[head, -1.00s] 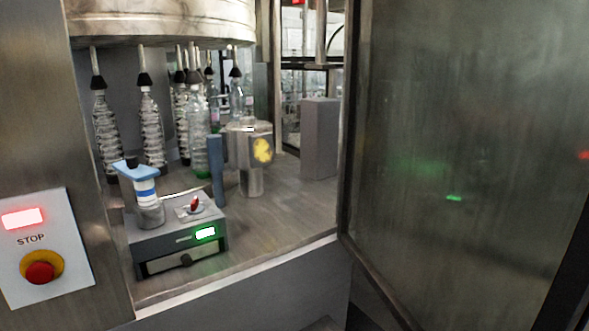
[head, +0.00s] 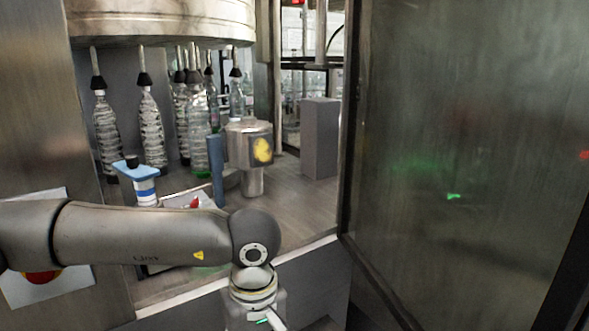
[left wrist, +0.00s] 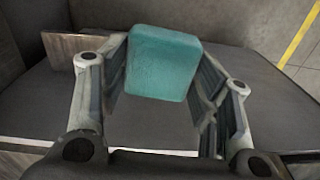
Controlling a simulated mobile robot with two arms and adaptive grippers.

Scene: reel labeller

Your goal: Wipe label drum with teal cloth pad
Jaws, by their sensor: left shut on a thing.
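The teal cloth pad (left wrist: 162,62) is a rounded block held between the two fingers of my left gripper (left wrist: 163,85) in the left wrist view. In the head view my left arm reaches in from the left, and part of the left gripper (head: 262,315) shows at the bottom edge; the pad is not visible there. The label drum (head: 249,145) is a metal cylinder with a yellow patch on its dark side face. It stands on the machine deck behind and above my left wrist, apart from the gripper. My right gripper is not in view.
Several bottles (head: 152,130) hang under the round carousel (head: 160,22). A blue-topped dispenser (head: 143,185) stands left of the drum, near a blue post (head: 216,170). A grey block (head: 320,138) stands right. An open glass door (head: 460,150) bounds the right side.

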